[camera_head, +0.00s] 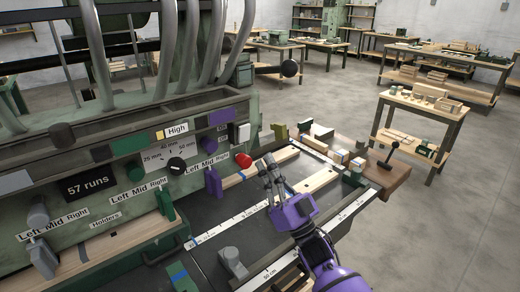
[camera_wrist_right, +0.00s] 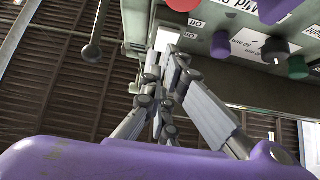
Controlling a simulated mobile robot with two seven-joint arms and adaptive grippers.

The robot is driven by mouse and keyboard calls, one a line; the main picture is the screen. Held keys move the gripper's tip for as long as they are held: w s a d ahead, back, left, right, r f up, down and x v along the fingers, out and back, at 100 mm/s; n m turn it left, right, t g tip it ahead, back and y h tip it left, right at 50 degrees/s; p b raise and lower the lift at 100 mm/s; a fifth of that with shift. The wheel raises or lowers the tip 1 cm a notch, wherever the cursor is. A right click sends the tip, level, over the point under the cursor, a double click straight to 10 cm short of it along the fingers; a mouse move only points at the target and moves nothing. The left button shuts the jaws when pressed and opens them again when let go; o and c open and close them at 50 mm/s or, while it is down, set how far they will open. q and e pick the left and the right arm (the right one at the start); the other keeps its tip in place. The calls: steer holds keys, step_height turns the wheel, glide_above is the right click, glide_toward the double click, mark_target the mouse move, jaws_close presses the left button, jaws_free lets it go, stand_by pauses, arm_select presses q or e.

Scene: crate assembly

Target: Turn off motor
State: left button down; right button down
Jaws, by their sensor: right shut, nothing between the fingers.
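The green machine's control panel carries a red knob (camera_head: 243,160), just left of my right gripper's fingertips in the head view. A white switch block (camera_head: 242,132) sits above the red knob at the panel's right end. My right gripper (camera_head: 268,164) is shut and empty, with its fingers pointing up beside the panel. A white block (camera_wrist_right: 166,38) shows partly behind the fingertips. I cannot tell whether they touch it. My left gripper is not in view.
Several other knobs and sliders sit on the panel, including a purple slider (camera_head: 213,182) and a black dial (camera_head: 177,166). A black ball-ended lever (camera_head: 290,68) sticks out at the upper right. A wooden board (camera_head: 316,180) lies near my right gripper. Floor is open at right.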

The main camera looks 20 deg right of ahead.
steer(key=v, duration=0.6)
stand_by(0.4)
